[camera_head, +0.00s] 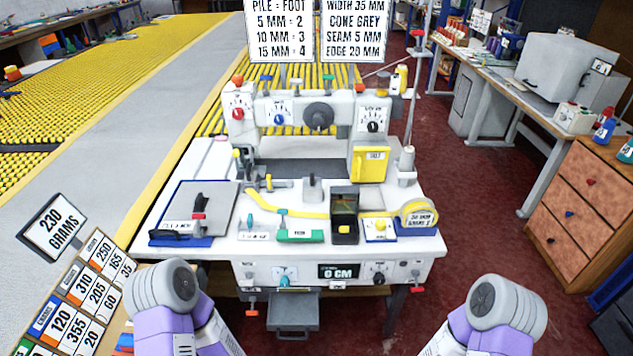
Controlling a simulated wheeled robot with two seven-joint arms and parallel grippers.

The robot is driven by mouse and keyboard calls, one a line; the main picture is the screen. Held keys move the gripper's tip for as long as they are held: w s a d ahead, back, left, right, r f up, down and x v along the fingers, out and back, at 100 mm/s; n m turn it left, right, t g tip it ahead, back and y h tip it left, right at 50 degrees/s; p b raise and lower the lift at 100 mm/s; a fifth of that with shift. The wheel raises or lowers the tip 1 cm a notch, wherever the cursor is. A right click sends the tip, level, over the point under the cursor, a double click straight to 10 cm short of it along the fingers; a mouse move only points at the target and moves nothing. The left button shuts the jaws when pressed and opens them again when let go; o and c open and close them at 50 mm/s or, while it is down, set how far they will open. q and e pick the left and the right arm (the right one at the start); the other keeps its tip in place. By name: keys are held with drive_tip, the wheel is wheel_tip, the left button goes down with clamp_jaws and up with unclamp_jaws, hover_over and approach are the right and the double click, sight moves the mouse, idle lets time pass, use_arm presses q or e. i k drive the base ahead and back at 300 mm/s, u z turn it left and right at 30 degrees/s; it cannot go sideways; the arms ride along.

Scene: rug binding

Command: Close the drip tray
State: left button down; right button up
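A dark grey shallow tray (293,315) sits below the front panel of the white binding machine (300,262), at the lower middle of the head view. It appears to stick out from under the machine toward me, and it looks like the drip tray, though no label on it can be read. Its inside looks empty. My left and right arms come in at the bottom, one on each side of the tray and apart from it. Only grey rounded joints and purple links show. Neither gripper's fingers are in view.
A dark open-topped box (344,212), a yellow flap (370,164) and a tape roll (420,214) are on the machine. Small knobs line its front panel. A sign board (75,295) stands at lower left. Wooden drawers (580,215) stand at right, with red floor between.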

sight(287, 311)
drive_tip(key=z, duration=1.7)
drive_tip(key=i, duration=0.7)
drive_tip(key=u, duration=3.05)
